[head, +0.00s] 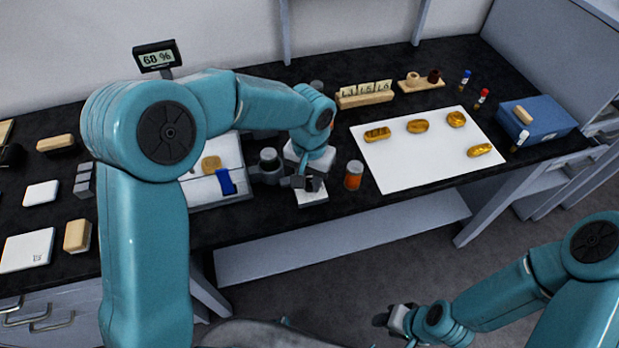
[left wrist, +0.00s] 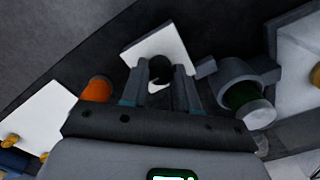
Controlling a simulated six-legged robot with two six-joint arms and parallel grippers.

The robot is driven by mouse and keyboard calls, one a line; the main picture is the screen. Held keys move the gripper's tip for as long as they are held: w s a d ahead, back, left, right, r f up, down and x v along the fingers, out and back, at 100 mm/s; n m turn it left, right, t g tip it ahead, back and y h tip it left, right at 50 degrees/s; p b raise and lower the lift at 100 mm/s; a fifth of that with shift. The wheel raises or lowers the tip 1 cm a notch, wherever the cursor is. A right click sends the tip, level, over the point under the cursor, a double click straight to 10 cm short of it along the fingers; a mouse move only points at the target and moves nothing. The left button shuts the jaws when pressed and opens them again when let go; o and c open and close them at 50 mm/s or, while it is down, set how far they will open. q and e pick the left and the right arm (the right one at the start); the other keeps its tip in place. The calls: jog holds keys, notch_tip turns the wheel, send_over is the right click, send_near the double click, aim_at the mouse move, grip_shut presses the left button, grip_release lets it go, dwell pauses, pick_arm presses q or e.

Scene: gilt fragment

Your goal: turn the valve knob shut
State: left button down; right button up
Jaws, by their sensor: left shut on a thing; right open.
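My left gripper (head: 306,182) is low over a small white square plate (head: 313,198) near the table's front edge. In the left wrist view, a dark round knob (left wrist: 160,68) stands over the white plate (left wrist: 150,42), between the two fingers of my left gripper (left wrist: 161,74). The fingers are shut on the knob and hide its sides. No mark showing how far the knob is turned can be made out. My right gripper (head: 396,319) is open and empty, low at the front, well away from the knob.
An orange jar (head: 353,175) stands close right of the plate. A grey cylindrical device (head: 268,165) stands close left. A white sheet (head: 405,170) with several gold pieces lies further right, before a blue box (head: 540,120). A display (head: 157,56) reads 60 %.

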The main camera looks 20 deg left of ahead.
pick_arm(q)
jog(key=n+b, duration=0.2)
jog(key=n, duration=0.1)
jog(key=shift+w+f, duration=0.1)
jog(key=n+b, duration=0.2)
jog(key=n, duration=0.2)
jog(key=shift+n, duration=0.4)
jog(key=n+b, duration=0.2)
jog(key=n, duration=0.2)
jog(key=n+b, duration=0.1)
jog(key=n, duration=0.4)
jog(key=shift+r, duration=0.2)
jog(key=c, duration=0.8)
grip_release()
jog(key=shift+c, duration=0.2)
